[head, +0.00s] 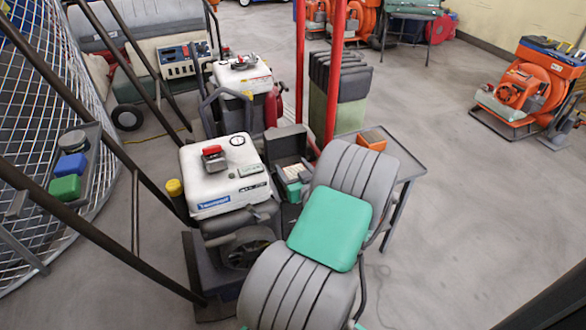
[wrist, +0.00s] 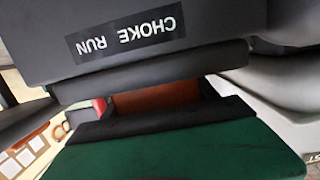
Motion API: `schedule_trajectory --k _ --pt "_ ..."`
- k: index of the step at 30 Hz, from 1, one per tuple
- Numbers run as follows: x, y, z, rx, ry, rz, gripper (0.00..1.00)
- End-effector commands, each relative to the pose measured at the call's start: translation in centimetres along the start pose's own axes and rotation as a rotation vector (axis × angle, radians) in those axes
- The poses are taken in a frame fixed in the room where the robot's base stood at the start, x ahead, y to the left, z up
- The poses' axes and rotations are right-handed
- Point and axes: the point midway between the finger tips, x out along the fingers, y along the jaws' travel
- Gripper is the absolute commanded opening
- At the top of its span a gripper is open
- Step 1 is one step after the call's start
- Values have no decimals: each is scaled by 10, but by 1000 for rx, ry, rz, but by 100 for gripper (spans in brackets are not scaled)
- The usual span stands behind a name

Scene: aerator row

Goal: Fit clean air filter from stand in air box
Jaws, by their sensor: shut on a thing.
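In the wrist view a dark air box part (wrist: 215,45) with an upside-down "CHOKE RUN" label fills the top. My gripper (wrist: 156,97) is just below it, shut on an orange-brown piece, seemingly the air filter (wrist: 150,101), mostly hidden between dark pads. Whether the filter touches the box cannot be told. The grey stand (head: 407,160) is to the right.
A small orange block (head: 371,138) is on the stand. The white-tanked machine (head: 225,175) is close on the left, with dark handlebars rising from it. Red posts (head: 334,80) stand behind. The floor (head: 470,220) to the right is clear.

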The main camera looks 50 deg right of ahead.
Motion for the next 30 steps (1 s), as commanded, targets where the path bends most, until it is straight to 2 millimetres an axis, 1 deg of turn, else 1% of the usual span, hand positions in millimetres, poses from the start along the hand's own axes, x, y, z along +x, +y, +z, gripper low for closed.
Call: schedule_trajectory --k 2,3,12,19,21,23,30 --pt "0 0 0 0 0 0 31" --pt "0 0 0 0 0 0 69" --pt "0 0 0 0 0 0 92" --pt "-1 0 0 0 -1 1 92" --pt "-5 1 -1 1 -1 2 92" --pt "-14 1 -1 3 -2 3 92" --pt "-62 2 -2 4 -2 5 92"
